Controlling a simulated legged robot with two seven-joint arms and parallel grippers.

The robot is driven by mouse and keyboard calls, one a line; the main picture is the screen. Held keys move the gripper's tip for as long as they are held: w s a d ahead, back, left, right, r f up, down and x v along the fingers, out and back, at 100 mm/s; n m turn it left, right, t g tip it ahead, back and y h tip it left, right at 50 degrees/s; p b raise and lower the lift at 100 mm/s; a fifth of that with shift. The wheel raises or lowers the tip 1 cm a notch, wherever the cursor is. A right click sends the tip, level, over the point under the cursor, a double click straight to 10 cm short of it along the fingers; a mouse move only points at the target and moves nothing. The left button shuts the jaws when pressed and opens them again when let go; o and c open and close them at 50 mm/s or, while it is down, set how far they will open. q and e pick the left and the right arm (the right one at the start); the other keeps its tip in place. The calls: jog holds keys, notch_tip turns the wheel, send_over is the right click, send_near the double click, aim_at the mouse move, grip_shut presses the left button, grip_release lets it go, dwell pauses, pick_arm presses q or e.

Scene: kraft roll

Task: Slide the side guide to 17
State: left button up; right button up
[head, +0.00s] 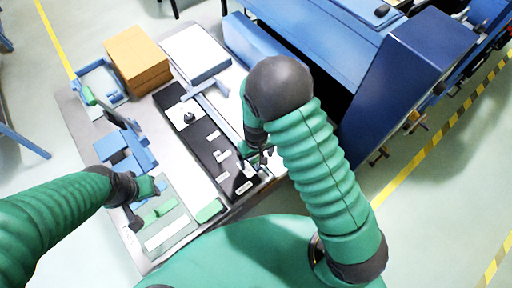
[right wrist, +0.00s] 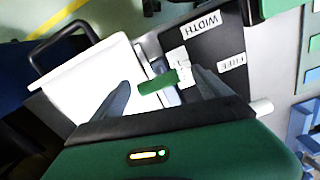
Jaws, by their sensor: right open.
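A black panel (head: 205,135) with white labels lies along the table. My right gripper (right wrist: 163,92) is open, one finger on each side of the tab in the picture; contact cannot be told. In the head view the right gripper (head: 258,153) is at the panel's near right end, partly hidden by my arm. The number 17 is not readable. My left gripper (head: 148,190) is over the table's left part.
A grey T-shaped bar (head: 212,100) crosses the panel near a dark knob (head: 189,118). Cardboard boxes (head: 137,60), a white-topped block (head: 196,52) and a blue tray (head: 101,82) stand at the back. Blue blocks (head: 126,150) and green pieces (head: 160,212) lie left. A blue machine (head: 400,75) stands right.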

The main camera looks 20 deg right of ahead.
notch_tip(320, 180, up, 15)
jog(key=shift+r, duration=0.15)
jog(key=s+d+r+m+t, duration=0.1)
jog(key=s+d+t, duration=0.1)
jog(key=s+d, duration=0.4)
jog(key=shift+s+r+m+t, duration=0.3)
jog(key=shift+s+m, duration=0.1)
jog(key=shift+s, duration=0.45)
jog(key=shift+s, duration=0.1)
dwell(1.1)
